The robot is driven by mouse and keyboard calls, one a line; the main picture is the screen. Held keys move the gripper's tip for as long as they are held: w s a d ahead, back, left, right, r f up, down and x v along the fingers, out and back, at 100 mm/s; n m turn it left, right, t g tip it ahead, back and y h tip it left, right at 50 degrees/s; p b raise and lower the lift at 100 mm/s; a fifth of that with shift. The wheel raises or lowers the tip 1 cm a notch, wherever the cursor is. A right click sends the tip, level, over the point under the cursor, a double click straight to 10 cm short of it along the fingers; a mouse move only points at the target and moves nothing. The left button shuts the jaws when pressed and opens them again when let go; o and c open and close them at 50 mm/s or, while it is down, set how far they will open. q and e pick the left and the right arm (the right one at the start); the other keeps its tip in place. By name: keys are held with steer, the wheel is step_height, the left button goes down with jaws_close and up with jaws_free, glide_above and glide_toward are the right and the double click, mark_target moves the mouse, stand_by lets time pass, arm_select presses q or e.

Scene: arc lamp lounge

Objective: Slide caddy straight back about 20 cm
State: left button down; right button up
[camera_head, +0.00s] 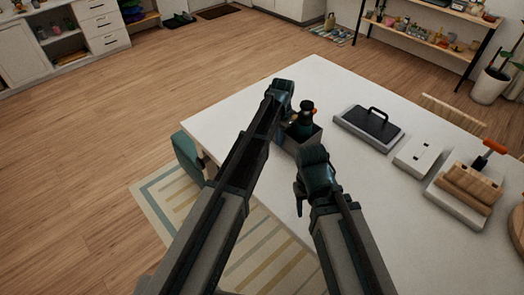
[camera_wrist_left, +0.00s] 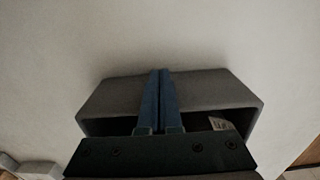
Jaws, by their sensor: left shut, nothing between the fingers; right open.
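The caddy (camera_head: 304,138) is a small grey open-topped box on the white table (camera_head: 405,210). A dark bottle (camera_head: 306,114) with a bit of orange stands in or right behind it; the arms partly hide both. In the left wrist view the caddy (camera_wrist_left: 215,92) spreads below the fingers, with a pale label inside. My left gripper (camera_head: 282,88) is at the caddy's left side in the head view. Its blue fingers (camera_wrist_left: 160,73) are shut, empty, and overlap the caddy's wall; contact cannot be told. My right gripper (camera_head: 313,165) is open, just in front of the caddy.
A tray with a black handled plate (camera_head: 370,122), a white block (camera_head: 414,156) and a wooden piece with an orange handle (camera_head: 470,184) stand to the right on the table. A teal stool (camera_head: 186,157) is at the left edge. The table behind the caddy looks clear.

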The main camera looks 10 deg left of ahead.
mark_target(289, 133)
arm_select(q)
steer(key=w+d, duration=0.1)
steer(key=w, duration=0.1)
steer(key=w+d, duration=0.2)
steer(key=shift+w+d, duration=0.1)
steer(key=shift+d, duration=0.05)
steer(key=shift+s+a, duration=0.25)
steer(key=shift+s, duration=0.2)
steer(key=s+a, duration=0.2)
steer(key=s, duration=0.1)
steer(key=shift+a+r, duration=0.1)
arm_select(e)
steer(key=shift+a+r, duration=0.15)
steer(key=shift+a, duration=0.4)
arm_select(q)
steer(key=r+p, duration=1)
steer(key=shift+w, duration=0.3)
steer(key=shift+f, duration=0.1)
arm_select(e)
step_height(289, 133, up, 10)
